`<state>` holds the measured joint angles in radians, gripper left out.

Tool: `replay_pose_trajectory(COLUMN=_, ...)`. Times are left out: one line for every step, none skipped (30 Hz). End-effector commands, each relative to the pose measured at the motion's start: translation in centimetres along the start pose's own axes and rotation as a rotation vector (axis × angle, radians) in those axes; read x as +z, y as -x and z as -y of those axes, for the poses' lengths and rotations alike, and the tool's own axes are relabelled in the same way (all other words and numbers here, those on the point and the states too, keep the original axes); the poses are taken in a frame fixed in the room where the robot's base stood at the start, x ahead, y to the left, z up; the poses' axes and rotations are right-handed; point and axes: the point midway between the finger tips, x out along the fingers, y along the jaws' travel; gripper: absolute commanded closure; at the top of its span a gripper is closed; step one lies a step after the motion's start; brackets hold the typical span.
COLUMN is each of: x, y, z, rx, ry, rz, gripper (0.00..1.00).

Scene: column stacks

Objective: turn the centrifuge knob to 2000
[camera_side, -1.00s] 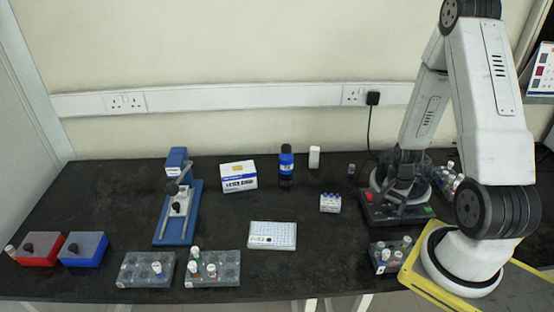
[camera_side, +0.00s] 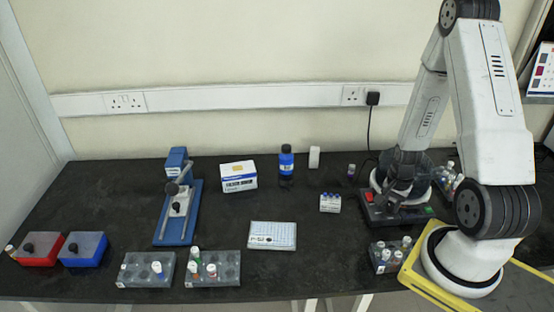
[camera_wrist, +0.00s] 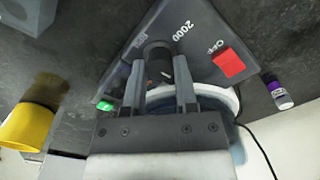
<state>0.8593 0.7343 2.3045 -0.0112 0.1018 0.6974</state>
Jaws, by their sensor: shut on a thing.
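The centrifuge (camera_side: 374,212) stands in front of my arm in the side view, a dark panel below a pale round body. In the wrist view its panel (camera_wrist: 200,55) shows a black knob (camera_wrist: 157,57), a printed "2000" (camera_wrist: 182,30), a red button (camera_wrist: 229,63) and a green button (camera_wrist: 105,105). My gripper (camera_wrist: 161,72) is shut on the knob, one finger on each side. A short pale mark shows on the knob between the fingers; where it points is hard to read. In the side view my gripper (camera_side: 396,196) hides the knob.
A rack of vials (camera_side: 390,256) stands in front of the centrifuge, and a small vial box (camera_side: 330,203) stands to its left. A black cable (camera_side: 369,130) hangs behind.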

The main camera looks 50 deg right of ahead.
Motion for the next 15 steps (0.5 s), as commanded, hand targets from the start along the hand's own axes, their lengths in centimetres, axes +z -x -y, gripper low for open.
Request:
replay_pose_trajectory(x=0.03, y=0.01, z=-0.02, rx=0.001, ry=0.012, rz=0.001, gripper=1.0)
replay_pose_trajectory(x=0.03, y=0.01, z=-0.02, rx=0.001, ry=0.022, rz=0.001, gripper=1.0)
replay_pose_trajectory(x=0.04, y=0.01, z=-0.02, rx=0.001, ry=0.035, rz=0.001, gripper=1.0)
replay_pose_trajectory(x=0.04, y=0.01, z=-0.02, rx=0.001, ry=0.049, rz=0.002, gripper=1.0)
replay_pose_trajectory(x=0.04, y=0.01, z=-0.01, rx=0.001, ry=0.062, rz=0.002, gripper=1.0)
replay_pose_trajectory(x=0.05, y=0.01, z=-0.01, rx=0.0, ry=0.083, rz=0.002, gripper=1.0)
replay_pose_trajectory(x=0.05, y=0.01, z=0.0, rx=0.0, ry=0.099, rz=0.002, gripper=1.0)
replay_pose_trajectory(x=0.06, y=0.01, z=0.01, rx=0.0, ry=0.118, rz=0.002, gripper=1.0)
replay_pose_trajectory(x=0.06, y=0.01, z=0.01, rx=0.0, ry=0.144, rz=0.003, gripper=1.0)
replay_pose_trajectory(x=0.06, y=0.01, z=0.01, rx=0.0, ry=0.165, rz=0.003, gripper=1.0)
replay_pose_trajectory(x=0.06, y=0.01, z=0.02, rx=0.0, ry=0.187, rz=0.003, gripper=1.0)
replay_pose_trajectory(x=0.07, y=0.01, z=0.02, rx=0.0, ry=0.219, rz=0.003, gripper=1.0)
replay_pose_trajectory(x=0.07, y=0.01, z=0.03, rx=0.0, ry=0.244, rz=0.003, gripper=1.0)
replay_pose_trajectory(x=0.07, y=0.01, z=0.03, rx=0.0, ry=0.27, rz=0.003, gripper=1.0)
replay_pose_trajectory(x=0.08, y=0.01, z=0.03, rx=0.0, ry=0.305, rz=0.003, gripper=1.0)
